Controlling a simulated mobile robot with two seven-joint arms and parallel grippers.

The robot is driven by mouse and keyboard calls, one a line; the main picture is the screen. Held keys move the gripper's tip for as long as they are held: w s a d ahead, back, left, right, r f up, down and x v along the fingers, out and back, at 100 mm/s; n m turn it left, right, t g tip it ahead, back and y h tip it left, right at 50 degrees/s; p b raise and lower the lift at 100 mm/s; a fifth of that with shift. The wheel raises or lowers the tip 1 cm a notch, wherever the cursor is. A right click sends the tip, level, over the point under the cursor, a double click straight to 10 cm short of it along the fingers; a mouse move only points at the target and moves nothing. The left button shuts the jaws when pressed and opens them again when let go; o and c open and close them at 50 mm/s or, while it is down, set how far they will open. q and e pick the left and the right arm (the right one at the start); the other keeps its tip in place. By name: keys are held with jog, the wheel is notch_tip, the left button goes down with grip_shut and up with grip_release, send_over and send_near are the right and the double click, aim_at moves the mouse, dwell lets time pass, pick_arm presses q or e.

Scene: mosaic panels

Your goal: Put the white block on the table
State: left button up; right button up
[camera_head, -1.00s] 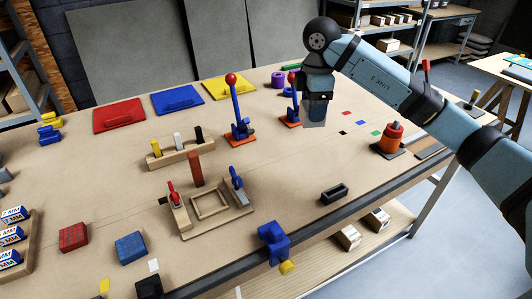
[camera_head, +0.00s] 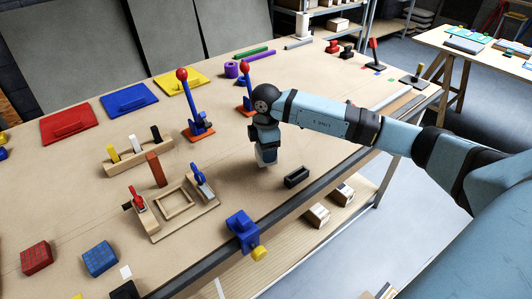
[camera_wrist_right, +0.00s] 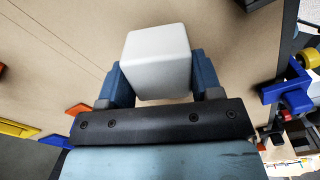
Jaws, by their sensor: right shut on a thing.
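The white block (camera_wrist_right: 158,62) sits between the two blue fingers of my right gripper (camera_wrist_right: 160,84), which is shut on it. In the head view my right gripper (camera_head: 266,157) points down low over the table (camera_head: 245,210), just left of a small dark tray. Only a pale bit of the block shows there, at the fingertips. I cannot tell whether the block touches the table. My left gripper is not in view.
The dark tray (camera_head: 297,177) lies close right of the gripper. A wooden frame fixture (camera_head: 175,202) with clamps stands to the left, and a blue vise (camera_head: 243,230) sits at the front edge. Blue red-knobbed levers (camera_head: 193,110) stand behind.

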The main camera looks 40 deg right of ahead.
notch_tip(320, 180, down, 2)
jog(key=shift+f, duration=0.1)
jog(key=shift+f, duration=0.2)
jog(key=o, duration=1)
jog(key=shift+c, duration=0.2)
jog(key=shift+r, duration=0.3)
notch_tip(320, 180, up, 12)
jog(key=shift+f+b, duration=0.1)
jog(key=shift+b, duration=0.55)
